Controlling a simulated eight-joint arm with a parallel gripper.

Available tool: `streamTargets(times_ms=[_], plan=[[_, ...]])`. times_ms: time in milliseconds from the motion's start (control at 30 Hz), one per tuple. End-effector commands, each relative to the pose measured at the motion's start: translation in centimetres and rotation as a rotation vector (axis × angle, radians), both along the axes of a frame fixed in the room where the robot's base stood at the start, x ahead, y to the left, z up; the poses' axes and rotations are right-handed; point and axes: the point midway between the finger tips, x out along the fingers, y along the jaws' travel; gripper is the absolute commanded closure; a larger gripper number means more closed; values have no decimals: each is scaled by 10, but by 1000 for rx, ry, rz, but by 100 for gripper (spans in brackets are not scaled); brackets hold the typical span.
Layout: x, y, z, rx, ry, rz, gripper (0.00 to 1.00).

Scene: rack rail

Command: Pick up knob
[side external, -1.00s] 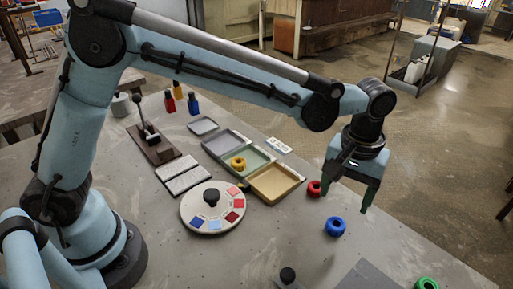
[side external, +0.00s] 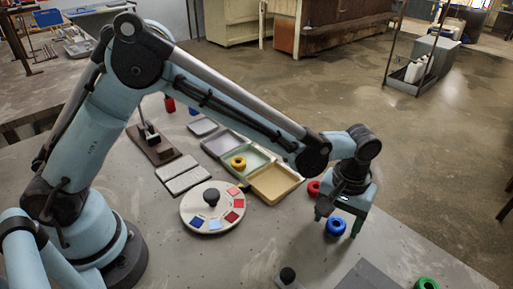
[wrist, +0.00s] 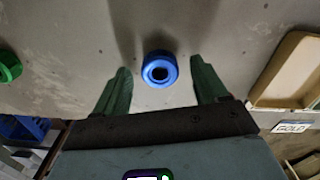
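A round blue knob (side external: 336,227) with a hole in its middle rests on the grey table. In the wrist view the blue knob (wrist: 159,69) lies between my fingertips, with a gap on each side. My gripper (side external: 336,224) points down over it and is open. In the wrist view my gripper (wrist: 161,66) shows two green fingers, apart and empty. A similar red knob (side external: 314,188) lies just behind it, and a green one (side external: 427,284) at the front right. A yellow one (side external: 238,163) sits in the green tray section.
A sectioned tray (side external: 276,184) lies left of my gripper, and its tan part (wrist: 287,72) shows at right in the wrist view. A round dial (side external: 212,208) with a black knob and a lever on a brown base (side external: 154,147) stand further left. A dark grey plate (side external: 368,275) lies in front.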

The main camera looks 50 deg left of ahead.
Motion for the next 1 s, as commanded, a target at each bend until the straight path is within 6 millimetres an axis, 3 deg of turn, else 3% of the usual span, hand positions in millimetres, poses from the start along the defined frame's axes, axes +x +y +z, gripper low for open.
streamTargets(times_ms=[67, 367, 667, 1000], plan=[[0, 0, 0, 0, 0, 0, 40], [0, 0, 0, 0, 0, 0, 86], [0, 0, 5, 0, 0, 0, 88], [0, 0, 62, -1, 2, 0, 88]])
